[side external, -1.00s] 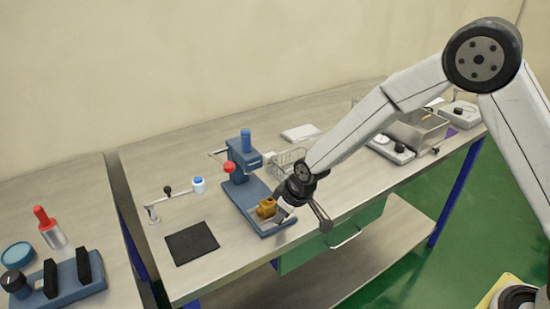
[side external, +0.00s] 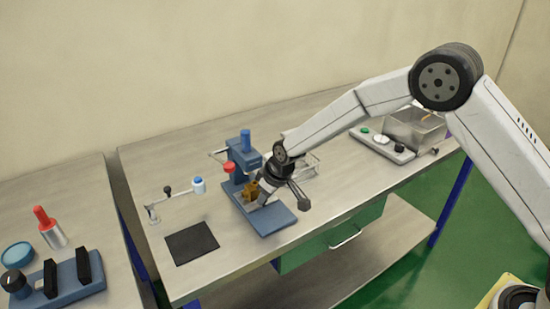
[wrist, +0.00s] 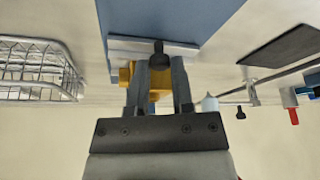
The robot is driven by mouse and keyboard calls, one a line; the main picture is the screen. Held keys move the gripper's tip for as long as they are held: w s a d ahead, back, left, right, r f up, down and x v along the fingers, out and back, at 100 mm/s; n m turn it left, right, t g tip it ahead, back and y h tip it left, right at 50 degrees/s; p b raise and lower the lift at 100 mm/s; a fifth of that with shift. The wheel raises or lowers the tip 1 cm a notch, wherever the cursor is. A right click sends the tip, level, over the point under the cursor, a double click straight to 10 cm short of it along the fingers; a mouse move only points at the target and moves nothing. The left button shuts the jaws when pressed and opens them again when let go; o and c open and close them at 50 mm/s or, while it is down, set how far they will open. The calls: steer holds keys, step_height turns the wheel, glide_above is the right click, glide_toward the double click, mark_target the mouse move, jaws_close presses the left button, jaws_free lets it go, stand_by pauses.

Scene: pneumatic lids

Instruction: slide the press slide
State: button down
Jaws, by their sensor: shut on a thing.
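The press slide, a brass-yellow block (side external: 251,190), sits on the blue press base (side external: 270,217), close to the foot of the blue press column (side external: 240,157). My gripper (side external: 260,194) reaches down to it from the right and is shut on it. In the wrist view the two grey fingers of my gripper (wrist: 160,68) lie across the yellow press slide (wrist: 126,76), partly hiding it. A grey bar with a black knob (wrist: 158,52) shows just beyond the fingertips. The front part of the blue base is bare.
A red knob (side external: 230,167) and a blue cap (side external: 245,137) are on the press. A wire basket (wrist: 38,66) stands close by.

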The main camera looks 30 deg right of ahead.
steer(key=c, duration=0.5)
jaws_free()
steer(key=shift+r, duration=0.1)
steer(key=v, duration=0.7)
steer(key=shift+s+r, duration=0.15)
steer(key=shift+r, duration=0.1)
